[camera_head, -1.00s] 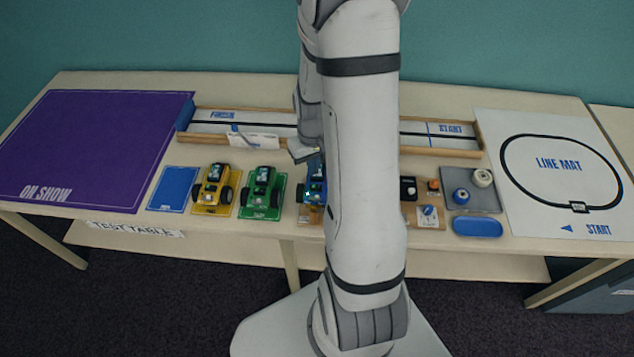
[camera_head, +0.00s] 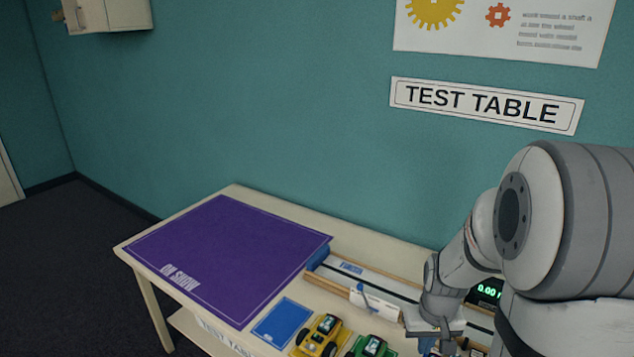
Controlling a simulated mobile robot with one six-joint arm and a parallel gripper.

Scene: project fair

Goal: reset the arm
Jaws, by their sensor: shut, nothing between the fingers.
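My arm fills the right side of the view, bent over the table. My gripper (camera_head: 438,342) points down at its end, above the track's near side and right of the green car. It is shut and empty; its fingertips are small and partly cut off by the lower edge.
The test table (camera_head: 215,328) carries a purple ON SHOW mat (camera_head: 225,262), a blue mat (camera_head: 281,322), a yellow car (camera_head: 320,336), a green car (camera_head: 371,346) and a walled track (camera_head: 345,279). A lit green display (camera_head: 488,291) stands behind my gripper. The wall is behind the table.

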